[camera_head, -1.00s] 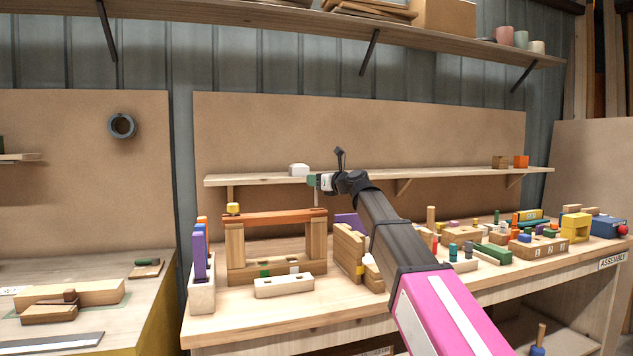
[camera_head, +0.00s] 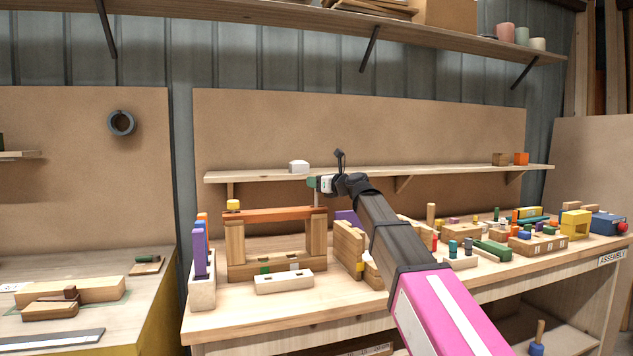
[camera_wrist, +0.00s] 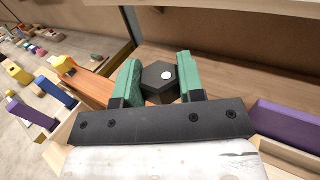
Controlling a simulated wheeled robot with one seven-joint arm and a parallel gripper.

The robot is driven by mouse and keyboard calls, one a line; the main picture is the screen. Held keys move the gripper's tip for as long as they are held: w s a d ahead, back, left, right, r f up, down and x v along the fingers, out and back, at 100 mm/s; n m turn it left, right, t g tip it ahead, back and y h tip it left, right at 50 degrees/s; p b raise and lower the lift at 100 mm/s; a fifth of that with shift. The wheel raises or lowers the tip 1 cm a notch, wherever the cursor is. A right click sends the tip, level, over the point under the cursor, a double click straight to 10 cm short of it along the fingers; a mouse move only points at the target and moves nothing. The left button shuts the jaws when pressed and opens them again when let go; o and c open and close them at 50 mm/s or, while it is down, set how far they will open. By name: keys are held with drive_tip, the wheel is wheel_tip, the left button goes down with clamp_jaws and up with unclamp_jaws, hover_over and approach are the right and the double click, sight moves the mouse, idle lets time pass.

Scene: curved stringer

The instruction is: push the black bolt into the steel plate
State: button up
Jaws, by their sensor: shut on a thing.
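My gripper (camera_wrist: 160,82) has green finger pads and is shut on the black bolt (camera_wrist: 153,74), whose hexagonal head with a pale spot shows between the pads in the wrist view. In the head view my gripper (camera_head: 312,183) is above the right end of the orange beam (camera_head: 275,215), which lies across two wooden posts. A thin upright shaft (camera_head: 316,197) shows below the fingers, close over the beam's right end. Whether its tip touches or enters anything cannot be told. I cannot make out the steel plate for certain.
A yellow block (camera_head: 233,205) sits on the beam's left end. A wall shelf (camera_head: 440,175) runs behind my gripper, with a white block (camera_head: 299,167) on it. A wooden holder with purple and orange pieces (camera_head: 202,290) stands left; several assemblies crowd the bench to the right.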

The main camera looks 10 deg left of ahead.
sight(317, 198)
drive_tip(key=shift+f, duration=2.9)
drive_tip(key=o, duration=1.1)
drive_tip(key=shift+d, duration=0.1)
drive_tip(key=v, duration=1)
drive_tip(key=shift+s+d, duration=0.15)
drive_tip(key=shift+d, duration=0.15)
drive_tip(key=shift+d, duration=0.1)
